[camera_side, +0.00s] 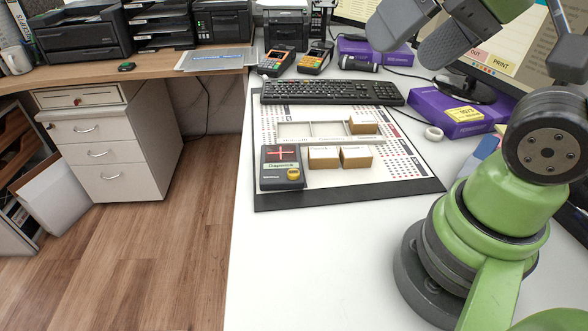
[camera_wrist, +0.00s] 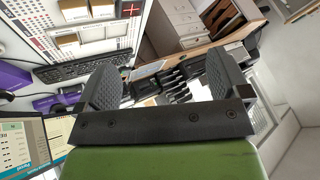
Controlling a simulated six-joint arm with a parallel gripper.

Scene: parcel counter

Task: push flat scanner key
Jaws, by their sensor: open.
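A small dark device (camera_side: 270,181), which looks like the flat scanner, lies at the near left corner of the patterned mat. It has a window with a red cross, a pale label and a raised yellow key (camera_side: 293,174). In the wrist view, part of the device (camera_wrist: 128,9) shows at the top edge; the yellow key cannot be made out there. My gripper (camera_side: 420,28) is high at the upper right of the side view, well away from the device. In the wrist view, its grey fingers (camera_wrist: 162,62) are spread apart with nothing between them.
Two small brown boxes (camera_side: 323,157) (camera_side: 356,157) stand right of the device. A third (camera_side: 363,125) sits in a divided tray (camera_side: 300,139) behind them. A black keyboard (camera_side: 330,92) lies beyond. The white counter in front of the mat (camera_side: 400,188) is clear.

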